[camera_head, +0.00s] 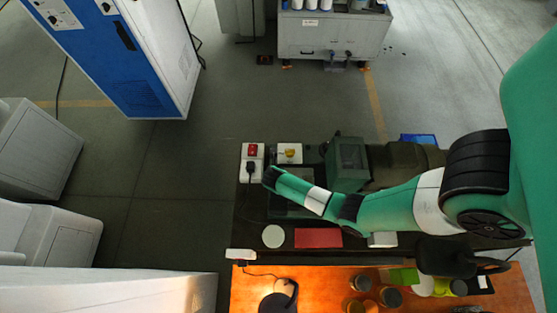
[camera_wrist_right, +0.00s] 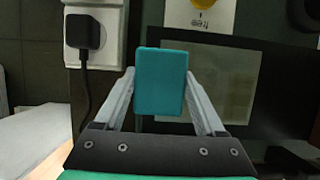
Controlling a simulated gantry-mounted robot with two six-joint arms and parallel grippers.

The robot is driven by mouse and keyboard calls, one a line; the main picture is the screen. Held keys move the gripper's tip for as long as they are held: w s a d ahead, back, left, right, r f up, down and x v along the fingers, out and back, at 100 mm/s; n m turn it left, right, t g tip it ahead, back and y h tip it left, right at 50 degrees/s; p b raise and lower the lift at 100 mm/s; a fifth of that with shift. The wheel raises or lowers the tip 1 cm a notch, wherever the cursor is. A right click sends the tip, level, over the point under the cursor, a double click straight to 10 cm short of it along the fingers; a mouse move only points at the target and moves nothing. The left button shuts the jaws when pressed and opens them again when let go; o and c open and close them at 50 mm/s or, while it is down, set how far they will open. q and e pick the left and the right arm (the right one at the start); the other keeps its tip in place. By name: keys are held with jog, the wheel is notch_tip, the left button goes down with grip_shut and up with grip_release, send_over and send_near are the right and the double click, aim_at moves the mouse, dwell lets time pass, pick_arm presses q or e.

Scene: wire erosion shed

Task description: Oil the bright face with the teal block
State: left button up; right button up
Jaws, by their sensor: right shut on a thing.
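The teal block (camera_wrist_right: 160,82) is upright between the two grey fingers of my right gripper (camera_wrist_right: 160,92), which is shut on it. Beyond the block in the right wrist view is a dark-framed flat panel with a paler grey-green face (camera_wrist_right: 222,82); I cannot tell for certain that it is the bright face. The block overlaps the left part of this panel, and I cannot tell whether they touch. In the head view my right arm reaches in from the right over the dark bench, and the block is not visible there. My left gripper is not in view.
A white socket with a black plug (camera_wrist_right: 82,32) and a white card with a yellow knob (camera_head: 290,153) are near the panel. A green machine (camera_head: 347,162) stands behind my arm. A red mat (camera_head: 318,238), a pale disc (camera_head: 273,236) and an orange table (camera_head: 330,283) are in front.

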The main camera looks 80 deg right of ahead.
aim_at(312, 174)
jog(key=shift+w+d+f, duration=0.1)
jog(key=shift+w+d, duration=0.1)
jog(key=shift+d, duration=0.6)
jog(key=shift+s+d+r+p, duration=0.1)
jog(key=shift+s+r+p, duration=0.1)
jog(key=shift+s+p, duration=0.3)
jog(key=shift+s+d+f, duration=0.15)
jog(key=shift+s+d, duration=0.05)
jog(key=shift+s, duration=0.65)
jog(key=shift+s+d, duration=0.1)
jog(key=shift+s, duration=0.35)
jog(key=shift+s, duration=0.1)
jog(key=shift+s+d, duration=0.3)
jog(key=shift+s, duration=0.75)
jog(key=shift+s+d, duration=0.25)
jog(key=shift+s, duration=0.8)
jog(key=shift+s+d, duration=0.2)
jog(key=shift+s, duration=0.45)
jog(key=shift+s+d, duration=0.15)
jog(key=shift+s, duration=0.5)
jog(key=shift+s+d, duration=0.15)
jog(key=shift+s, duration=0.5)
jog(key=shift+s+d, duration=0.15)
jog(key=shift+s, duration=0.45)
jog(key=shift+s+f, duration=0.1)
jog(key=shift+s, duration=0.2)
